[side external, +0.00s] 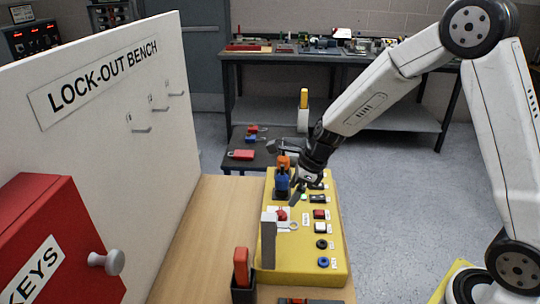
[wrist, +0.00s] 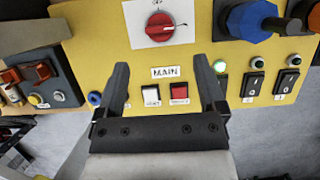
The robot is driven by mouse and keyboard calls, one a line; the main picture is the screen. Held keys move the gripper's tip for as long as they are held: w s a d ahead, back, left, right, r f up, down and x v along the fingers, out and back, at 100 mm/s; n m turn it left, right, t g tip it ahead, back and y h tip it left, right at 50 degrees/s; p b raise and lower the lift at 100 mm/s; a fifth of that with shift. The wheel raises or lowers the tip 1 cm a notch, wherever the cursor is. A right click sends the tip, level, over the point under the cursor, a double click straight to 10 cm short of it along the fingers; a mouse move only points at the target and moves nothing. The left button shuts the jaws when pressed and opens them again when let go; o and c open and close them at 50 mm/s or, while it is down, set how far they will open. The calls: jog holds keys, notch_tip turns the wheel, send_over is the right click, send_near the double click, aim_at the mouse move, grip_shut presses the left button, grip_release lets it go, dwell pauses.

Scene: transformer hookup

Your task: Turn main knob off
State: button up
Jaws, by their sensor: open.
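The main knob (wrist: 160,25) is a round red dial on a white plate, at the top of the wrist view. Its pale pointer line lies roughly sideways, towards the right, and a partly cut-off label sits above it. The MAIN label (wrist: 165,72) is below it. The knob shows small and partly hidden in the side view (side external: 281,215). My gripper (wrist: 163,70) is open and empty, its fingers apart on either side of the MAIN label, short of the knob in the picture. In the side view my gripper (side external: 297,191) hangs above the yellow panel (side external: 333,270).
A white button (wrist: 150,92) and a red button (wrist: 179,92) lie between my fingers. A lit green lamp (wrist: 220,66) and rocker switches (wrist: 253,85) sit at right. A blue handle (wrist: 252,20) stands up at upper right. A grey upright (side external: 268,240) stands near the knob.

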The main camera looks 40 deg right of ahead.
aim_at(281, 211)
jog(key=shift+f, duration=0.1)
jog(key=shift+x, duration=3.8)
grip_shut()
